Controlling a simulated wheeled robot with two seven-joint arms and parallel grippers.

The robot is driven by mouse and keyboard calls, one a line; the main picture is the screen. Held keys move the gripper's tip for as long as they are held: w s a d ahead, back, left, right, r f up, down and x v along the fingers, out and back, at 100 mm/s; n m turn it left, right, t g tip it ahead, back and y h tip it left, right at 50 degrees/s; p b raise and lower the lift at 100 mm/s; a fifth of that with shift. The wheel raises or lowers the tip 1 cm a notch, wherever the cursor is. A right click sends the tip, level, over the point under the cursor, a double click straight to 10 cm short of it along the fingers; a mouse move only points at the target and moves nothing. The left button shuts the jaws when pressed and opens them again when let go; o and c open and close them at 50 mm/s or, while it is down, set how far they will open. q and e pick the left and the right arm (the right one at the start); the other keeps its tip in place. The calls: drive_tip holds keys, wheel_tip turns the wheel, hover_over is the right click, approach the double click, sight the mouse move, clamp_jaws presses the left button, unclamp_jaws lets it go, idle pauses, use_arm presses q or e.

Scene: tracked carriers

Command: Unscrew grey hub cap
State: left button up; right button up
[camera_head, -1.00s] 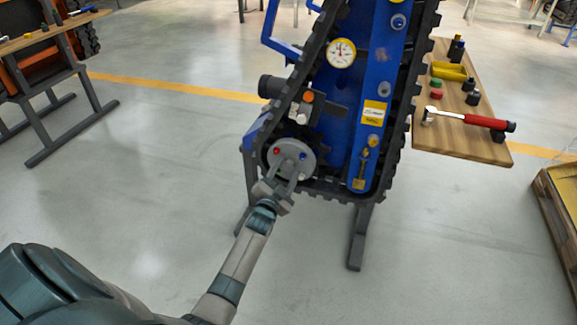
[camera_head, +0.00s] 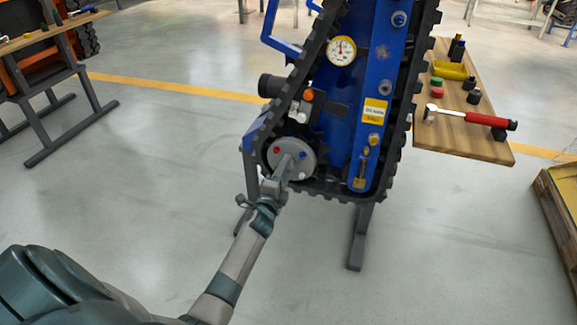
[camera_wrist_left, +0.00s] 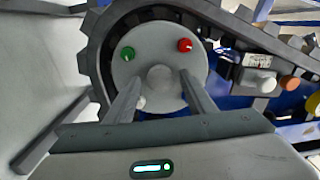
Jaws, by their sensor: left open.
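The grey hub cap (camera_head: 306,152) is a round disc low on the blue tracked carrier, inside the black track loop. Red and blue studs show on it in the head view. In the left wrist view the hub cap (camera_wrist_left: 150,55) carries a green stud, a red stud and a plain round boss (camera_wrist_left: 160,77) at its middle. My left gripper (camera_head: 284,164) is at the disc's face, and its fingers hide part of it. In the left wrist view the open fingers (camera_wrist_left: 160,88) stand on either side of the boss; I cannot tell whether they touch it. My right gripper is not in view.
A wooden bench (camera_head: 455,140) at the right holds a red-handled hammer (camera_head: 470,118), a yellow tray (camera_head: 449,70) and small caps. A dark cylinder (camera_head: 270,86) sticks out left above the hub cap.

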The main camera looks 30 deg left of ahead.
use_arm(q)
drive_tip(key=m+b, duration=0.1)
drive_tip(key=m, duration=0.7)
drive_tip(key=shift+m, duration=0.3)
drive_tip(key=m+p, duration=0.1)
drive_tip(key=m, duration=0.8)
drive_tip(key=shift+m, duration=0.3)
drive_tip(key=shift+p, duration=0.3)
